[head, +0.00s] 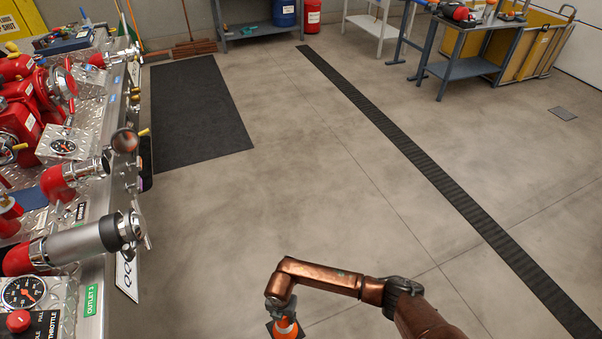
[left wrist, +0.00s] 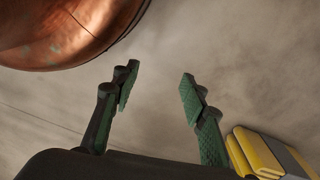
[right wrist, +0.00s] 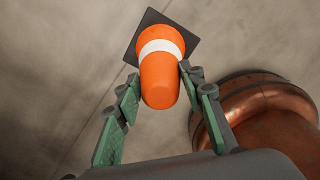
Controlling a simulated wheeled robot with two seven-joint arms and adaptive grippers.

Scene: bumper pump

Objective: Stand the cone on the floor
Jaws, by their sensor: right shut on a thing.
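The cone (head: 286,327) is orange with a white band and a square black base. It shows at the bottom of the head view, partly cut off, and in the right wrist view (right wrist: 159,80). My right gripper (head: 281,304) is shut on its narrow top, with one finger on each side in the right wrist view (right wrist: 156,92). The base points away from the gripper, toward the floor (head: 230,230). I cannot tell whether it touches the floor. My left gripper (left wrist: 158,92) is open and empty, and is not seen in the head view.
A pump panel (head: 70,200) with red valves, gauges and outlets stands along the left. A dark mat (head: 200,110) and a long black strip (head: 430,165) lie on the floor. Workbenches (head: 475,65) stand at the back right. The middle floor is clear.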

